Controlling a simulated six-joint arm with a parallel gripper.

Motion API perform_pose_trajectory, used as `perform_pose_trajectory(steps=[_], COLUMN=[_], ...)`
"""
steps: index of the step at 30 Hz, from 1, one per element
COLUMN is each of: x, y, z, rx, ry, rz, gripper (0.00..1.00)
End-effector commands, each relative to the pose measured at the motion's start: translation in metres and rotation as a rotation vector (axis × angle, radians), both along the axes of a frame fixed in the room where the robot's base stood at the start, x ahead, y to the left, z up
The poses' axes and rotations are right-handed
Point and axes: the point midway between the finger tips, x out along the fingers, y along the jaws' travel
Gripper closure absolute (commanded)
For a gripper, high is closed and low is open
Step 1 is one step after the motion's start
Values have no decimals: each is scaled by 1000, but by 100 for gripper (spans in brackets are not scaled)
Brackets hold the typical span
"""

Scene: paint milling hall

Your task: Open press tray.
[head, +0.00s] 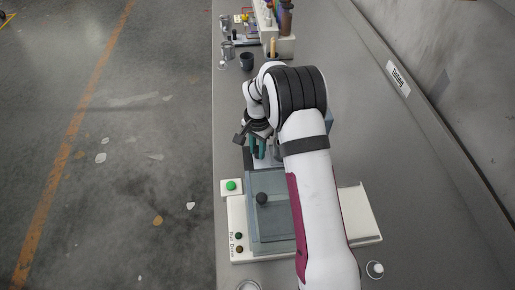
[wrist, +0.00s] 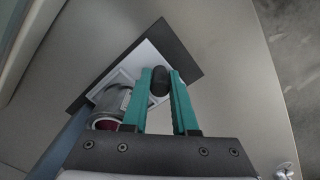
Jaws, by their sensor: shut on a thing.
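The press (head: 236,215) is a pale base with a blue-grey see-through cover (head: 278,222) and a round black knob on top. The press tray (wrist: 143,58), pale grey with a dark edge, shows in the wrist view and sticks out at the press's far end in the head view. A metal cup (wrist: 109,107) with dark red inside sits on it. My gripper (head: 258,155) points down there with green fingers. In the wrist view my gripper (wrist: 160,75) is shut on the black tray knob (wrist: 159,83). My arm hides the right part of the press.
A green button (head: 231,186) on a white box stands left of the press. A dark cup (head: 247,62), small metal items and a rack of bottles (head: 270,42) stand at the far end. The bench (head: 430,195) is bare to the right, beside a wall.

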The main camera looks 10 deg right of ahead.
Motion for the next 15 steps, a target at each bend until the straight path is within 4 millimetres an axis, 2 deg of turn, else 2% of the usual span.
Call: perform_pose_trajectory(steps=[7, 15], x=[0, 1], y=[4, 60], z=[1, 1], rx=[0, 1], ry=[0, -2], rz=[1, 5], gripper=[100, 100])
